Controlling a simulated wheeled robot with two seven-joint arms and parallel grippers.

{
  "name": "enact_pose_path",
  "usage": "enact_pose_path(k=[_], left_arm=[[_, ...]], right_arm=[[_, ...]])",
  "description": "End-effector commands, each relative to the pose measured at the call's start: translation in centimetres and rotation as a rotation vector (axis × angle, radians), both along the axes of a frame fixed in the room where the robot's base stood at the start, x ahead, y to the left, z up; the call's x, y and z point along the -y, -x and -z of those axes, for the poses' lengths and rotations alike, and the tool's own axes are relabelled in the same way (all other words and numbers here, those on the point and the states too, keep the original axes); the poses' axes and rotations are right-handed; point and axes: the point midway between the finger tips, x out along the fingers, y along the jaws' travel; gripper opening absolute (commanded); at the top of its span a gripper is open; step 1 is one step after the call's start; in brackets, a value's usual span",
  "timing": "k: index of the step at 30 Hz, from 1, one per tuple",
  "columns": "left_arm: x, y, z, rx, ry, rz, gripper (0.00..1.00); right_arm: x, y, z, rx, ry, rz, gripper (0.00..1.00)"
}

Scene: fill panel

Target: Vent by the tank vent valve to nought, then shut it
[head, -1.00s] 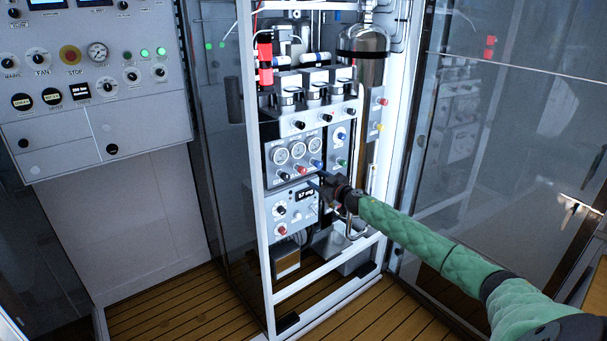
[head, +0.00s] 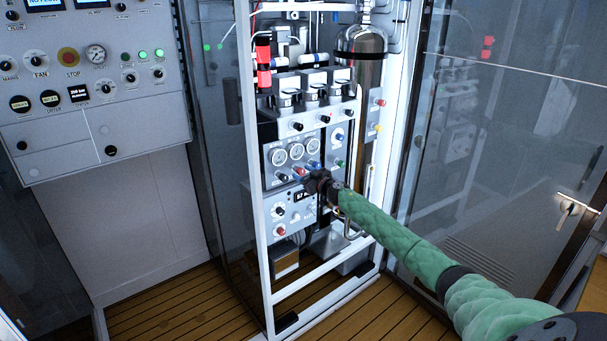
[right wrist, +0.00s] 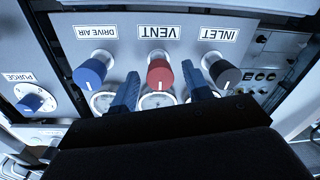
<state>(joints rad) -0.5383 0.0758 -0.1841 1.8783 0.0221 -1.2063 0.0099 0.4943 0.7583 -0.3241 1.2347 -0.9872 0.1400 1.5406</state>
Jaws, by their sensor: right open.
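The red knob under the VENT label (right wrist: 159,73) is in the middle of the right wrist view, where the panel appears upside down. It also shows in the head view (head: 299,171), below the gauges. My right gripper (head: 309,183) is at the panel. Its two blue fingers (right wrist: 160,78) stand open on either side of the red knob, with gaps to it. The knob carries a white mark. The round gauges (head: 297,152) are too small to read in the head view and partly hidden in the wrist view. My left gripper is not in view.
A blue DRIVE AIR knob (right wrist: 93,72) and a black INLET knob (right wrist: 224,73) flank the red one closely. A blue PURGE knob (right wrist: 34,102) is further left. A white frame post (head: 256,200) stands left of the panel. A metal cylinder (head: 362,75) stands to the right.

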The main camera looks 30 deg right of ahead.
Motion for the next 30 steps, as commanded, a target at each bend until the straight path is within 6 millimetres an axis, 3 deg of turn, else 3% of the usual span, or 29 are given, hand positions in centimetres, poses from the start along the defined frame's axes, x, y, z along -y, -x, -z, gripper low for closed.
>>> enact_pose_path(k=[10,17,18,30], left_arm=[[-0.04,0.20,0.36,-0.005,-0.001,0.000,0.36],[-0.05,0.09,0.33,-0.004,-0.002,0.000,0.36],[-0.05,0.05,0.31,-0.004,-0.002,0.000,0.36],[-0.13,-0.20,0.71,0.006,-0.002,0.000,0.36]], right_arm=[[-0.02,-0.32,-0.04,0.000,0.001,0.001,0.50],[-0.03,-0.31,-0.02,0.000,0.001,0.000,0.07],[-0.03,-0.31,-0.03,0.000,0.001,0.000,0.05],[-0.07,-0.30,-0.12,0.007,0.084,0.000,0.05]])
